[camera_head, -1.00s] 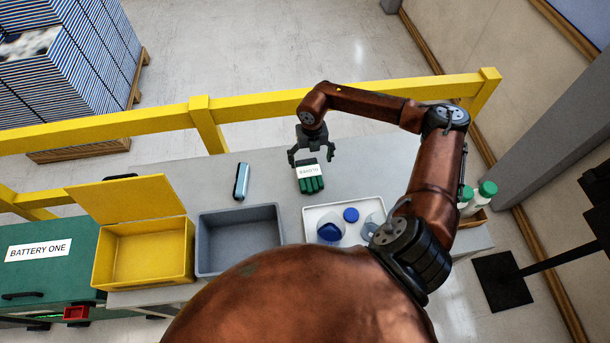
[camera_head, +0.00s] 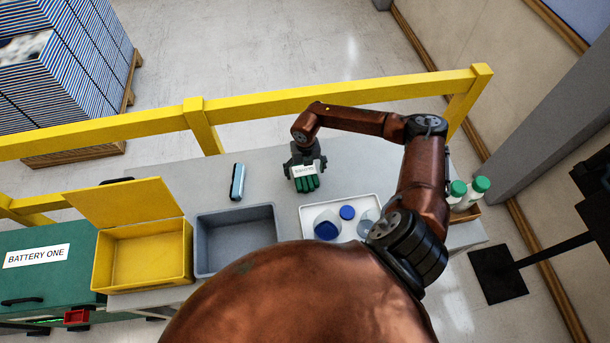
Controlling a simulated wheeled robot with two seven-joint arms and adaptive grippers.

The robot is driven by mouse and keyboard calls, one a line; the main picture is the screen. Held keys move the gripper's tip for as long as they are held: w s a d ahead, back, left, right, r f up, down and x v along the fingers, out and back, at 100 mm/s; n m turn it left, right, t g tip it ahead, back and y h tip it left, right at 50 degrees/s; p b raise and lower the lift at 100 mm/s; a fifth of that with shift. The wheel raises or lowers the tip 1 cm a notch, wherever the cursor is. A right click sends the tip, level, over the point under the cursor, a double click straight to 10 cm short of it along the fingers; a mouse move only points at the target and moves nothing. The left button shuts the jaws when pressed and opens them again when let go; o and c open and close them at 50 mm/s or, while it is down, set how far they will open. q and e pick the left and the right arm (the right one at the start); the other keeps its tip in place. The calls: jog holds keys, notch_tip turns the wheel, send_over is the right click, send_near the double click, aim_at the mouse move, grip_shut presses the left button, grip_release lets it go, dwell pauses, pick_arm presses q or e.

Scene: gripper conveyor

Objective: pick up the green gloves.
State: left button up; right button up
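The green gloves (camera_head: 307,184) lie on the grey table, with a white label across their upper part. My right gripper (camera_head: 304,165) is down at their far end, with its dark fingers on either side of the labelled part. The fingers look spread; whether they touch the gloves is hard to tell. The gloves rest at table height, and their far end is partly hidden by the gripper. My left gripper is not in view.
A blue bottle-like item (camera_head: 238,182), a grey bin (camera_head: 277,235), an open yellow box (camera_head: 145,283) and a white tray (camera_head: 373,199) with blue-lidded items share the table. Green-capped bottles (camera_head: 480,186) stand right. A yellow rail (camera_head: 270,102) runs behind. A dark item (camera_head: 117,181) shows behind the yellow lid.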

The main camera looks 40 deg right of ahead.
jog(key=c, duration=1.3)
jog(key=shift+o, duration=0.2)
